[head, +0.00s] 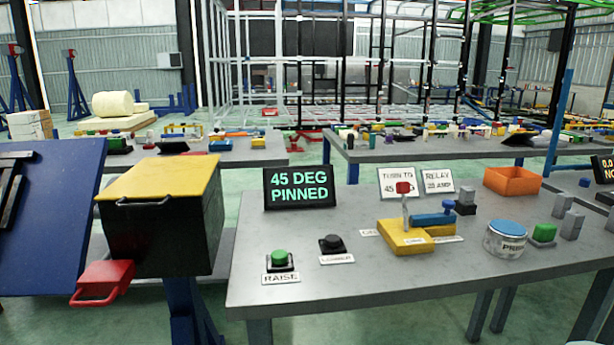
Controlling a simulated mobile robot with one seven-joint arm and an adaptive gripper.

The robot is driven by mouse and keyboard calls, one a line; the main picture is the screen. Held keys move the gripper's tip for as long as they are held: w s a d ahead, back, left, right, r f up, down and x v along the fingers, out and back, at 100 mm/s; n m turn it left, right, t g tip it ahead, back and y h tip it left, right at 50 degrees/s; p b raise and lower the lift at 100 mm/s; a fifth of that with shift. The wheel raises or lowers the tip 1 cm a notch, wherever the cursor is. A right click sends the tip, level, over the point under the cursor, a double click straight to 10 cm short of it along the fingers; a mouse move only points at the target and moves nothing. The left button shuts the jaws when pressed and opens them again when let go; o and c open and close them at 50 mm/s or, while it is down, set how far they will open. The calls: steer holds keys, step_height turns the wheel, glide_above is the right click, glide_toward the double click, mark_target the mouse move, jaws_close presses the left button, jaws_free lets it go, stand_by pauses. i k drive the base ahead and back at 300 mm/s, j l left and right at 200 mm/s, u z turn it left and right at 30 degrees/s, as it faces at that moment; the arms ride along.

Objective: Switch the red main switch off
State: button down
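Two red parts could be the switch, and I cannot tell which is the main switch. A red handle-shaped part (103,282) sticks out low at the front left of a black box with a yellow lid (165,180). A small red knob (403,188) tops an upright grey lever on a yellow base (405,238) on the grey table. A blue cylinder-like part (432,219) lies on that base's right side. I see no gripper that I can make out.
The grey table (330,285) holds a green RAISE button (280,258), a black button (332,244), a "45 DEG PINNED" display (299,188), a round jar (506,240) and an orange tray (512,181). A blue panel (50,220) stands at left.

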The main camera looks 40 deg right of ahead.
mark_target(402, 188)
steer(key=l+z, duration=0.15)
steer(key=l, duration=0.35)
steer(key=l+z, duration=0.1)
steer(key=l, duration=0.4)
steer(key=i+l+z, duration=0.15)
steer(key=l, duration=0.35)
steer(key=l+z, duration=0.15)
steer(key=l, duration=0.35)
steer(key=i+l+z, duration=0.1)
steer(key=l, duration=0.4)
steer(key=i, duration=0.1)
